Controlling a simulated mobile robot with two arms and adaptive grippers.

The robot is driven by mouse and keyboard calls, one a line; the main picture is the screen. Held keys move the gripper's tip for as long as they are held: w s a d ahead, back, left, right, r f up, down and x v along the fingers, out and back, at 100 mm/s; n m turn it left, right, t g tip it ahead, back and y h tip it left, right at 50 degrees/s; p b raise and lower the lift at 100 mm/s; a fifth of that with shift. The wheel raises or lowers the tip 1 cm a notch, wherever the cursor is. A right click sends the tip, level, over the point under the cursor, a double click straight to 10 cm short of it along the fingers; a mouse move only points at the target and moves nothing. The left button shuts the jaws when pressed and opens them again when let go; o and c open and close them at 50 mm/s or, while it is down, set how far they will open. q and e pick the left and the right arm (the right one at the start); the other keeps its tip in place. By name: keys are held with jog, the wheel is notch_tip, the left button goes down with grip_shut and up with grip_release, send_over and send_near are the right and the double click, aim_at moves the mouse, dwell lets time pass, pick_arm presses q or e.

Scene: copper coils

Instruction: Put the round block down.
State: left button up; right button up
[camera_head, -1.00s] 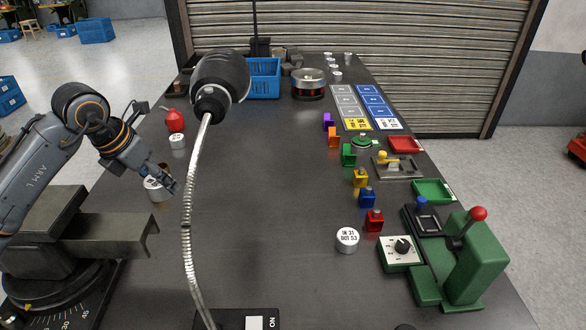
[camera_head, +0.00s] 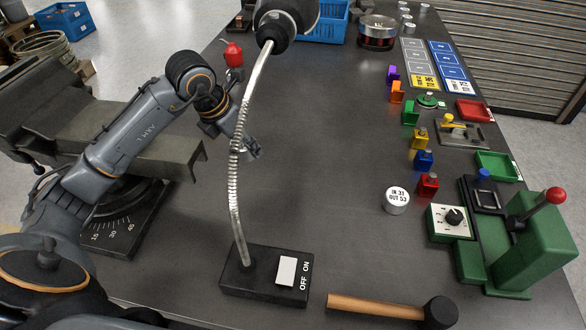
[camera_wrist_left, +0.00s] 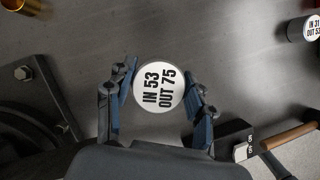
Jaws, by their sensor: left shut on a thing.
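My left gripper (camera_head: 247,150) reaches over the table just behind the lamp's flexible neck in the head view. In the left wrist view its two blue-grey fingers (camera_wrist_left: 160,98) are shut on a round white block (camera_wrist_left: 159,86) labelled IN 53 OUT 75. The block's printed top faces the wrist camera. In the head view fingers and lamp neck hide the block, and I cannot tell whether it touches the table. My right gripper is not in view.
A vise (camera_head: 130,140) stands left, the lamp's switch box (camera_head: 268,272) in front. A hammer (camera_head: 390,309) lies near the front edge. Another round block (camera_head: 397,200), IN 31 OUT 53, stands right beside coloured blocks and a green machine (camera_head: 536,240). Mid-table is clear.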

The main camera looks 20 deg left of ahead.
pick_arm(q)
jog(key=d+f, duration=0.2)
jog(key=d, duration=0.3)
jog(key=p, duration=0.1)
send_over(285, 192)
jog(key=s, duration=0.1)
jog(key=f, duration=0.3)
jog(key=a+f, duration=0.1)
jog(key=f, duration=0.1)
jog(key=shift+s, duration=0.2)
jog(key=f, duration=0.1)
jog(key=f+p, duration=0.1)
jog(key=f, duration=0.1)
jog(key=shift+d+f, duration=0.15)
jog(key=shift+d, duration=0.15)
jog(key=shift+f, duration=0.2)
jog(key=o, duration=1.5)
jog(key=shift+f, duration=0.1)
jog(key=shift+c, duration=0.2)
jog(key=d+v, duration=0.1)
jog(key=v, duration=0.6)
jog(key=shift+a+r, duration=0.4)
jog(key=shift+a, duration=0.15)
